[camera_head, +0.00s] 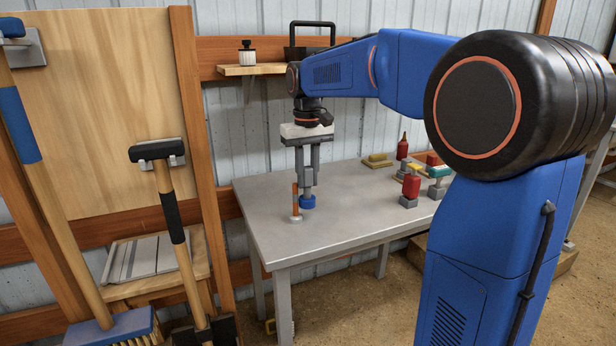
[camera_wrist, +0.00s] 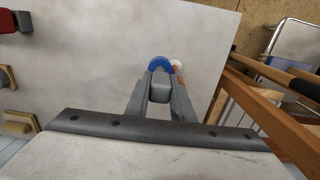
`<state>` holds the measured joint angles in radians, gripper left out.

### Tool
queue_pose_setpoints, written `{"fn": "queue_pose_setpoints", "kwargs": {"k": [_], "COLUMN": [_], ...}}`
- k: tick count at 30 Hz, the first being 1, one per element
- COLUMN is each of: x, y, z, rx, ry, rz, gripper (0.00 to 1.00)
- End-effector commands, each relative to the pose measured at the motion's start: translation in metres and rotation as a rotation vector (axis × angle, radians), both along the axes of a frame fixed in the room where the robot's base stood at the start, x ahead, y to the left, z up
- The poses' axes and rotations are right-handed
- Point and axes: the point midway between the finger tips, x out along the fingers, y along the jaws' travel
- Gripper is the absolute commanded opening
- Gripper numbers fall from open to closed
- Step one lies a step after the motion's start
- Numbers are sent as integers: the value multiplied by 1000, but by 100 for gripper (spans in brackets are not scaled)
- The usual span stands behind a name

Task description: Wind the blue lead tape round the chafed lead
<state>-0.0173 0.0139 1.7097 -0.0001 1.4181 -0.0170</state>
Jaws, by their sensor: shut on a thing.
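The roll of blue tape (camera_head: 308,202) is between the fingertips of my gripper (camera_head: 308,189), which is shut on it just above the metal table. It also shows as a blue ring in the wrist view (camera_wrist: 160,64). A short orange-brown upright (camera_head: 295,197) with a pale round foot stands just left of the roll; I take it for the chafed lead. In the wrist view its orange part (camera_wrist: 177,70) is just right of the roll, partly hidden by a finger. I cannot tell whether roll and upright touch. No chafe is visible.
The grey table (camera_head: 270,235) is bare around the gripper. A red drill (camera_head: 411,186), a teal tool (camera_head: 439,178), a red bottle (camera_head: 403,146) and yellowish blocks stand at its right. A wooden post (camera_head: 203,160) and long-handled tools are left; a shelf (camera_head: 253,69) is behind.

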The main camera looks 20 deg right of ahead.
Motion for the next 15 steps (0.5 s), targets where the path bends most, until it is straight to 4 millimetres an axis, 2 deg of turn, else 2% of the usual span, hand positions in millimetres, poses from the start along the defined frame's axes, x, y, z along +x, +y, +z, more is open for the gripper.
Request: {"fn": "queue_pose_setpoints", "kwargs": {"k": [15], "x": [-1], "y": [-6], "z": [0], "rx": [0], "ry": [0], "rz": [-1], "gripper": [0]}}
